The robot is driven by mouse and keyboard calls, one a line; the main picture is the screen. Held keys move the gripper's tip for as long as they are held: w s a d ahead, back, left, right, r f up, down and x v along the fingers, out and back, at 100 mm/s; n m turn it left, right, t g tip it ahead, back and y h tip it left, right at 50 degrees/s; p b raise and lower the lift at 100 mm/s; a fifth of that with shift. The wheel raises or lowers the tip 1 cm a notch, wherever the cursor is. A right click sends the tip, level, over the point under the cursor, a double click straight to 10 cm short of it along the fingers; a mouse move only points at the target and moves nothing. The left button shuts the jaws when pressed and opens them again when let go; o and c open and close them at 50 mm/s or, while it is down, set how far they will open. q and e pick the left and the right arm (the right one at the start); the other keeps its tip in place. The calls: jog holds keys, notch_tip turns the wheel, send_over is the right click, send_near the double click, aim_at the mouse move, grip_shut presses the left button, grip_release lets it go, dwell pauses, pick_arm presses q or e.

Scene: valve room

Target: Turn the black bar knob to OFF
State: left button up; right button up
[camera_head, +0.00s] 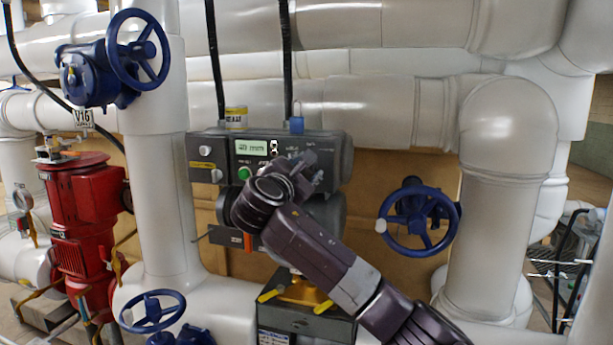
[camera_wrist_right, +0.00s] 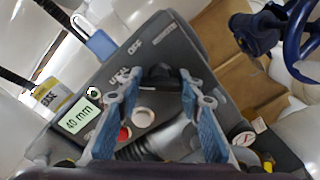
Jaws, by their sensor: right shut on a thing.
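The grey control box (camera_head: 215,145) is in the middle of the head view. My right gripper (camera_head: 308,168) reaches its front from the lower right and covers the knob there. In the right wrist view the black bar knob (camera_wrist_right: 160,74) lies between the two fingertips of my right gripper (camera_wrist_right: 158,88), which is shut on it. Printed labels, one reading OFF (camera_wrist_right: 134,47), are on the panel beside the knob. Which label the bar points to cannot be told. My left gripper is in neither view.
The box has a display (camera_head: 251,147), a green button (camera_head: 245,173) and pale knobs (camera_head: 206,151). A blue handwheel (camera_head: 420,218) is to the right, another (camera_head: 138,50) upper left. A red valve body (camera_head: 78,215) stands left. White pipes surround the box.

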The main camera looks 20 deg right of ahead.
jog(key=m+b, duration=0.2)
jog(key=m, duration=0.1)
jog(key=m+b, duration=0.1)
jog(key=shift+f+m, duration=0.25)
jog(key=shift+m, duration=0.05)
jog(key=shift+r+m+b, duration=0.15)
jog(key=shift+m+b, duration=1.35)
jog(key=shift+m, duration=0.7)
jog(key=o, duration=1.2)
jog(key=shift+c, duration=0.2)
jog(key=v, duration=1.2)
